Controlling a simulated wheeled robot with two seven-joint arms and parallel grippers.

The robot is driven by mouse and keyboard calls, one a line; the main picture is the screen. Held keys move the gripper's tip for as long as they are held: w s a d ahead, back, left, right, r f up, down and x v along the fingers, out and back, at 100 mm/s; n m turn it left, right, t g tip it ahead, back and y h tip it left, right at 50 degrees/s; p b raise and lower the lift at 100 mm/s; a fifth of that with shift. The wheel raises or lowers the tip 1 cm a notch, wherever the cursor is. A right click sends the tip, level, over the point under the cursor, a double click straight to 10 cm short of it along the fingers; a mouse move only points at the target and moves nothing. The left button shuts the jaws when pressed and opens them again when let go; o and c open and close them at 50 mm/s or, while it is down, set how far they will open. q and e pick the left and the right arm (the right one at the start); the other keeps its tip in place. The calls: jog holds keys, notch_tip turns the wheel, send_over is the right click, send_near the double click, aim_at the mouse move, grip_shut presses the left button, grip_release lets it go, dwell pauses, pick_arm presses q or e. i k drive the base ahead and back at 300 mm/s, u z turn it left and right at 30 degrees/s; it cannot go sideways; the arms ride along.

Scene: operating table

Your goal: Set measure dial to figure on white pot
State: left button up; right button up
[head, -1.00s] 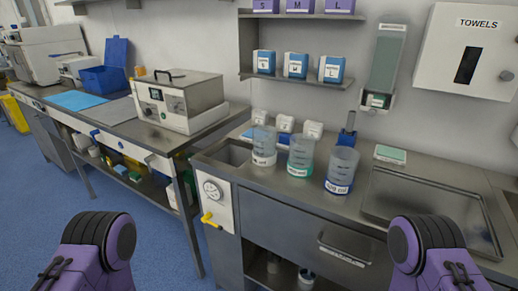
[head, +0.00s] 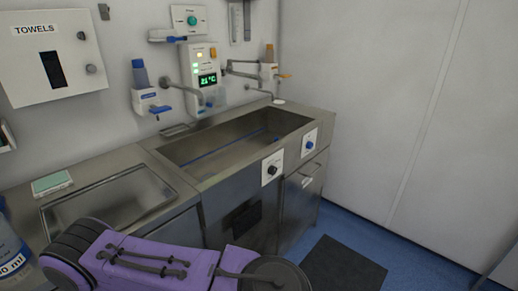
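The white pot is not in this view. Part of a clear container with a blue label (head: 12,255) shows at the left edge; its label ends in "0 ml", the rest cut off. No dial is marked as the measure dial. A white plate with a black knob (head: 272,170) and one with a blue knob (head: 309,145) are on the front of the sink unit. A white wall panel with a round green dial (head: 192,20) is above the sink. Neither gripper shows; only a purple link of my arm crosses the bottom.
A long steel sink (head: 235,145) stands against the wall, with a panel reading about 21 °C (head: 208,80) above it. A steel tray (head: 108,200) and a small green-topped box (head: 52,183) are on the left counter. A dark mat (head: 342,268) lies on open blue floor.

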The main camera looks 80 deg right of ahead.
aim_at(272, 171)
jog(key=u, duration=1.75)
jog(key=k, duration=2.75)
jog(key=z, duration=2.2)
